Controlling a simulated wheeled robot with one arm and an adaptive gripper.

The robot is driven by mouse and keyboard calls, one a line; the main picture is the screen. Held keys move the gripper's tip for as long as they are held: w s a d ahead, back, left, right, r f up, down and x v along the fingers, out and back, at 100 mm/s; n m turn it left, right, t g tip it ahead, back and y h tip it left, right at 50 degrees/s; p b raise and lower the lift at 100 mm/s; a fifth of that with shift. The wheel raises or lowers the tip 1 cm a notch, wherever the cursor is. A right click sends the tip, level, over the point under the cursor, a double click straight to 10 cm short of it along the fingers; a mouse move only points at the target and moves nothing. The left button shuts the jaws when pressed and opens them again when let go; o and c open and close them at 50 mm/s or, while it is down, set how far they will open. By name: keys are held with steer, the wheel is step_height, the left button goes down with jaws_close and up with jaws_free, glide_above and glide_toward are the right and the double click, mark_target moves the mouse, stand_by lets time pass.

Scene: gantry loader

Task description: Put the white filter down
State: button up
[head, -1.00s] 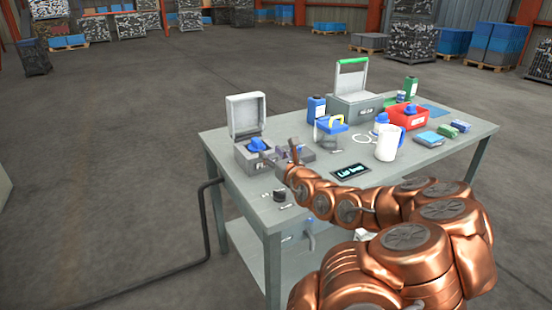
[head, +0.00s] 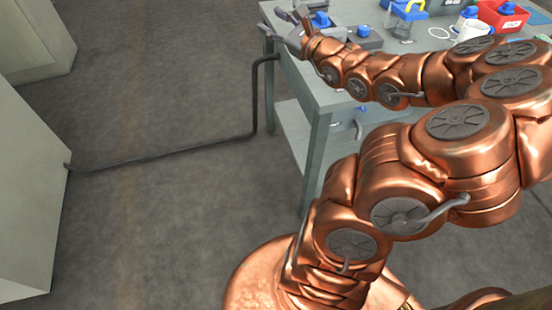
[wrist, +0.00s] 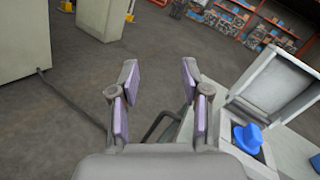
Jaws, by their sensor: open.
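My gripper (head: 284,22) is open and empty, at the left end of the workbench in the head view. In the wrist view my gripper (wrist: 160,76) has its two purple-padded fingers wide apart, with only floor between them. I cannot pick out a white filter in either view. A grey box with a blue knob (wrist: 248,137) and a raised white lid (wrist: 277,84) stands to the right of the fingers in the wrist view. The blue knob (head: 320,19) also shows just right of the gripper in the head view.
The workbench (head: 300,80) also holds a white jug (head: 469,29), a white ring (head: 439,32), a red bin (head: 512,17) and a blue-topped item with a yellow handle (head: 409,12). A dark hose (head: 165,154) runs along the floor to a pale cabinet (head: 28,200). Floor left of the bench is otherwise clear.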

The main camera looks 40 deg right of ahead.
steer(key=s+a+n+g+y, duration=0.2)
steer(key=a+n+g+y, duration=0.65)
steer(key=a, duration=1.35)
steer(key=s+a+f+n+g+y, duration=0.1)
steer(key=s+a+f+n+g, duration=0.2)
steer(key=s+a+n, duration=0.25)
steer(key=s+a+f+n+g+y, duration=0.1)
steer(key=s+a+f+n+g, duration=0.15)
steer(key=s+a+n, duration=0.35)
steer(key=s+a+f+n+g+h, duration=0.2)
steer(key=s+f+n+g+h, duration=0.35)
steer(key=s, duration=0.55)
steer(key=s+d+f+n+g+h, duration=0.1)
steer(key=s+d+n+h, duration=0.1)
steer(key=d, duration=0.4)
steer(key=s+d+f+n+h, duration=0.1)
steer(key=s+d+n+h, duration=0.1)
steer(key=s+d+h, duration=0.3)
steer(key=shift+s+d+f+g, duration=0.35)
steer(key=shift+d, duration=0.35)
